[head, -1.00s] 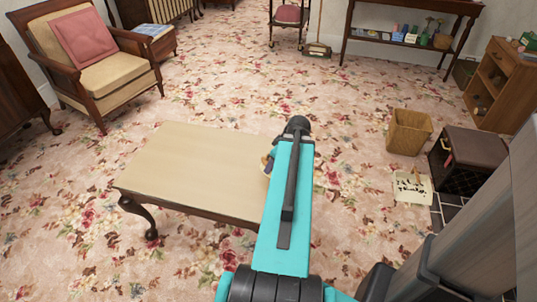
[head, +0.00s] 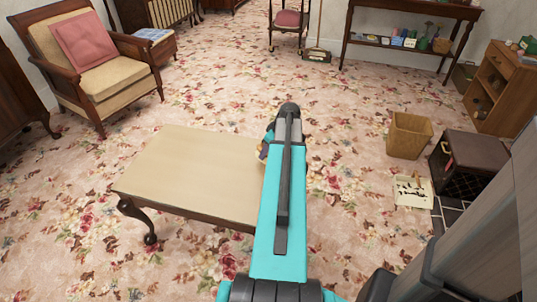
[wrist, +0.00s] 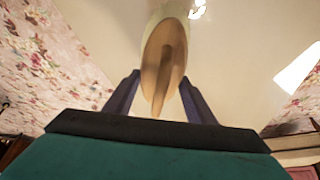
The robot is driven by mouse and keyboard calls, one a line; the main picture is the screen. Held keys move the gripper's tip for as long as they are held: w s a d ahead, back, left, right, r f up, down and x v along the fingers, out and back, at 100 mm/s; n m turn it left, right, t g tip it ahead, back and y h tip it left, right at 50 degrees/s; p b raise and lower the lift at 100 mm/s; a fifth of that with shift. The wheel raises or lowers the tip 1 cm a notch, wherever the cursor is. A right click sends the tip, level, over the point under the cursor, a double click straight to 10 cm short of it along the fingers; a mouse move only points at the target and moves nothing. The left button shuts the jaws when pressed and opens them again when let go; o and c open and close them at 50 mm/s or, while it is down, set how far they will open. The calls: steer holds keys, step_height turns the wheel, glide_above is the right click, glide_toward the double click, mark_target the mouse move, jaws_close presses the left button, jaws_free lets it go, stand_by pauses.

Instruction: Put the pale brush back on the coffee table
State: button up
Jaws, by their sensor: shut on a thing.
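The coffee table (head: 190,172) has a bare cream top and dark curved legs, and stands left of my arm in the head view. In the wrist view my gripper (wrist: 158,92) has its dark blue fingers on either side of the pale brush (wrist: 165,50), a cream and tan piece with a narrow tan end toward me. The gripper is shut on it. The smooth cream table top (wrist: 230,60) lies behind the brush in that view. I cannot tell whether they touch. In the head view my arm hides most of the gripper and brush at the table's right edge.
A wicker bin (head: 409,135), a dark box (head: 467,160) and a pale paper-like sheet (head: 412,191) stand or lie on the floor to the right. An armchair (head: 95,60) is at the back left. The flowered carpet around the table is mostly clear.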

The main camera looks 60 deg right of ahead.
steer(key=shift+w+d, duration=0.35)
steer(key=shift+d, duration=0.05)
steer(key=shift+f, duration=1.8)
steer(key=shift+f, duration=0.1)
steer(key=o, duration=1)
steer(key=shift+r, duration=0.2)
steer(key=v, duration=1.2)
steer(key=shift+p, duration=0.35)
